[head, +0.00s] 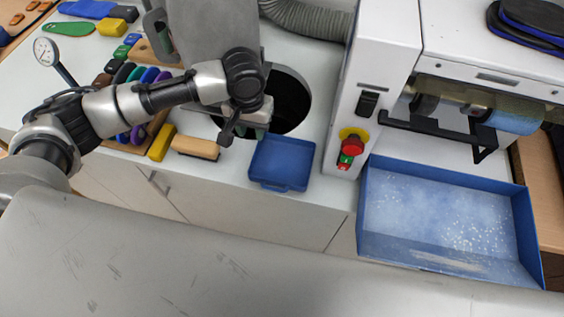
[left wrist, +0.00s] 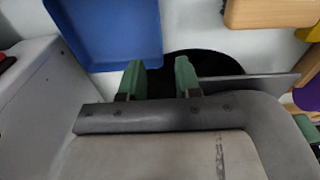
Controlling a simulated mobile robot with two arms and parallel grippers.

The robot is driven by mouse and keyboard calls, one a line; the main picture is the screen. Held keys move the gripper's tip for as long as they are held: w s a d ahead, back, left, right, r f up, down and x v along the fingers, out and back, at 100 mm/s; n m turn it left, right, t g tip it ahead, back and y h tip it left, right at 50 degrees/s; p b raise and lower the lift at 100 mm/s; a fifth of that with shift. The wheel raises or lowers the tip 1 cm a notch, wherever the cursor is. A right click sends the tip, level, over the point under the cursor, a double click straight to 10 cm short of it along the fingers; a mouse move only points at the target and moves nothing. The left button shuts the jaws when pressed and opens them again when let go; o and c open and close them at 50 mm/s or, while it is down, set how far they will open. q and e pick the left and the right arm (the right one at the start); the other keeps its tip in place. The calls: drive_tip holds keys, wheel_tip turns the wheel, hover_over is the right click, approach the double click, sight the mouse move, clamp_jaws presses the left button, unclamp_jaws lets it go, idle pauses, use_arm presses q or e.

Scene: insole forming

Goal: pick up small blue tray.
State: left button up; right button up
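The small blue tray (head: 282,163) lies on the white worktop at the middle of the head view, in front of a dark round opening. It also shows at the top left of the left wrist view (left wrist: 105,30). My left gripper (head: 245,131) is above the opening, just left of the tray's back corner. In the left wrist view its two green fingertips (left wrist: 158,75) are spread with nothing between them, apart from the tray. My right gripper is in neither view.
A wooden-backed brush (head: 196,147) and a yellow block (head: 161,143) lie left of the tray. The machine with a red button (head: 353,145) stands close on its right. A large blue dusty tray (head: 444,217) is at the lower right. A grey hose (head: 308,19) runs behind.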

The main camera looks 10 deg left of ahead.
use_arm(q)
hover_over(255, 153)
drive_tip(key=f, duration=0.4)
drive_tip(key=shift+w+f, duration=0.2)
drive_tip(key=shift+f, duration=0.15)
drive_tip(key=f, duration=0.1)
drive_tip(key=f+p, duration=0.1)
drive_tip(key=f, duration=0.3)
drive_tip(key=shift+s+a+p, duration=0.1)
drive_tip(key=shift+s+p, duration=0.15)
drive_tip(key=shift+p, duration=0.15)
drive_tip(key=shift+f, duration=0.25)
drive_tip(key=shift+c, duration=0.3)
clamp_jaws()
